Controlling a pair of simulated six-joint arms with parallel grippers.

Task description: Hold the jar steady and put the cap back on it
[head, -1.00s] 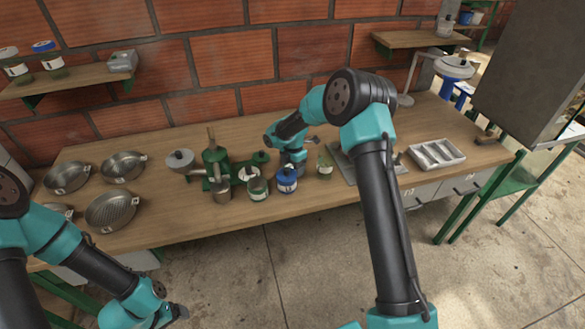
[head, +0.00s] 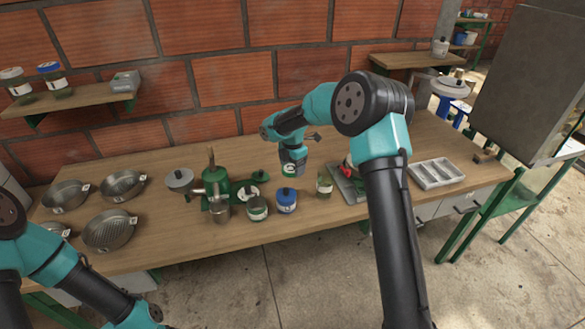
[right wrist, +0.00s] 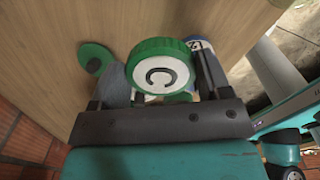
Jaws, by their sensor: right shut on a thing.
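My right gripper (head: 293,162) is above the back half of the workbench, behind the front row of jars. In the right wrist view its fingers (right wrist: 163,78) are shut on a green-rimmed cap with a white face marked C (right wrist: 160,68). The cap also shows under the gripper in the head view (head: 290,170). Clear jars with green contents stand on the bench: one (head: 257,209) left of the blue-capped jar (head: 286,201), another (head: 324,183) to its right. I cannot tell which jar the cap fits. My left gripper is out of view; only its arm shows at lower left.
A green pulper (head: 216,188) stands left of the jars, with a metal cup (head: 220,211) before it. A white-faced disc (head: 249,194) and green disc (head: 260,176) lie nearby. Pans (head: 109,230) sit at left, a white tray (head: 436,174) at right. The front bench strip is clear.

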